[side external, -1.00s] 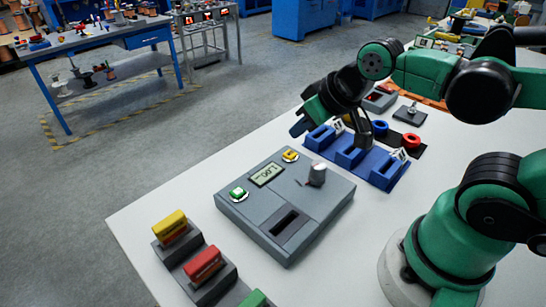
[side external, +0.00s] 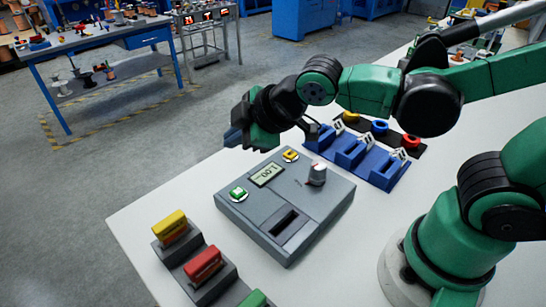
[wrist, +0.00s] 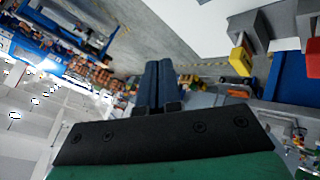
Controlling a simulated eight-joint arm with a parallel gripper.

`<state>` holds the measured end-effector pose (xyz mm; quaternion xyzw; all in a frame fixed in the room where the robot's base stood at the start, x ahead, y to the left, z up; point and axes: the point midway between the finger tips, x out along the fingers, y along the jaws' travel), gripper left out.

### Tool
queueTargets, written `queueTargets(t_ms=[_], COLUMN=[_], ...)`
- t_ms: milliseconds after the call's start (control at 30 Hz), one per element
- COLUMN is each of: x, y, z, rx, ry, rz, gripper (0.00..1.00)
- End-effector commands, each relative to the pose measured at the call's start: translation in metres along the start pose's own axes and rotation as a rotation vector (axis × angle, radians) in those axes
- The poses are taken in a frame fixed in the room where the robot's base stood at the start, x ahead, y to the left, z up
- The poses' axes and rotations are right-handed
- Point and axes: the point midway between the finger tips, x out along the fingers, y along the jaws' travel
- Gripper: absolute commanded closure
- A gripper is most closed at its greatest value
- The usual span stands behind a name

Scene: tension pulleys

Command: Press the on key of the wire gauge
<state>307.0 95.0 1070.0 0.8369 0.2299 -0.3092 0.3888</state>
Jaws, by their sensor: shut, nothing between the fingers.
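The wire gauge (side external: 262,232) is a grey box on the white table, with a display (side external: 267,175), a grey knob (side external: 317,173) and a dark slot in its top. A green key (side external: 238,194) sits at its left corner and a yellow key (side external: 290,156) at its far corner. I cannot read which is the on key. My gripper (side external: 233,137) is raised beyond the gauge's far side, up and left of the yellow key, apart from it. Its dark blue fingers (wrist: 157,85) are shut and empty in the wrist view, where I cannot make out the keys.
A blue rack (side external: 353,153) stands behind the gauge, with yellow, blue and red rings beyond it. Grey holders with a yellow block (side external: 170,224) and a red block (side external: 203,264) stand at the front left. The white table (side external: 150,205) is bare left of the gauge.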

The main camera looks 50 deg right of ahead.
Motion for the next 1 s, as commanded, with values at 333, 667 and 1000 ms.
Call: queueTargets(t_ms=[333, 667, 1000], x=[0.025, 0.048, 0.058], y=[-0.017, -0.034, -0.043], z=[0.017, 0.034, 0.043], rx=[0.002, 0.002, 0.002], ry=[-0.001, -0.001, -0.001], rz=[0.000, 0.000, 0.000], gripper=[1.00, 1.00, 1.00])
